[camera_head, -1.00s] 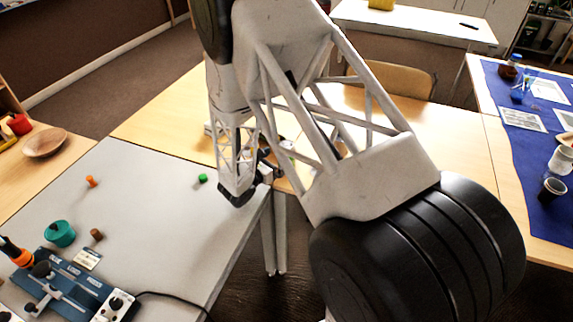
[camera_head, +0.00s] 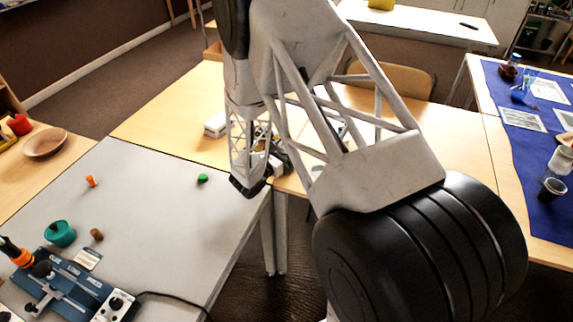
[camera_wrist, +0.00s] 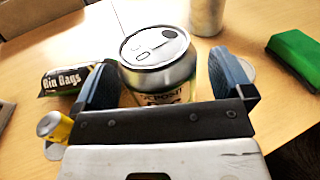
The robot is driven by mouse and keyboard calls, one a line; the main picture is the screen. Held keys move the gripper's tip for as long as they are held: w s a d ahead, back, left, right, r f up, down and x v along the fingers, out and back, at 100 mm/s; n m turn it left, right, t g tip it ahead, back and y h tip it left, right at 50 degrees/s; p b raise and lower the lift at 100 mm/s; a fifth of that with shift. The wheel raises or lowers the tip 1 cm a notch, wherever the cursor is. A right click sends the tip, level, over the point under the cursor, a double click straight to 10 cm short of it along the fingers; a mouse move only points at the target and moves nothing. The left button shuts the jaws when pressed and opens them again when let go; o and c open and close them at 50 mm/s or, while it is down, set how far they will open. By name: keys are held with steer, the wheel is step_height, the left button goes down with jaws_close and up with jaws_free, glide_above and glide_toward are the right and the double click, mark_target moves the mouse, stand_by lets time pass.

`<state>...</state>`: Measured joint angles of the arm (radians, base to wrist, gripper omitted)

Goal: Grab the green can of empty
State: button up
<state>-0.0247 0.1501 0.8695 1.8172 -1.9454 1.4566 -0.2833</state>
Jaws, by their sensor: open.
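In the wrist view, a can (camera_wrist: 158,52) with a silver lid stands upright on the wooden table. The visible strip of its side is pale yellow-green with dark lettering; most of it is hidden by my gripper's bar. My gripper (camera_wrist: 165,75) is open, with one blue finger at the can's left and one at its right. I cannot tell whether either finger touches it. In the head view my gripper (camera_head: 262,178) is over the wooden table near the grey table's corner, and I cannot make out the can there.
In the wrist view, a dark Bin Bags pack (camera_wrist: 65,79) and a yellow battery-like cylinder (camera_wrist: 55,126) lie left of the can. A silver cylinder (camera_wrist: 207,15) stands behind it, and a green item (camera_wrist: 296,55) lies to the right. The grey table (camera_head: 150,215) is partly clear.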

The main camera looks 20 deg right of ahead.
steer(key=shift+w+d, duration=0.25)
steer(key=shift+d, duration=0.25)
steer(key=c, duration=1.2)
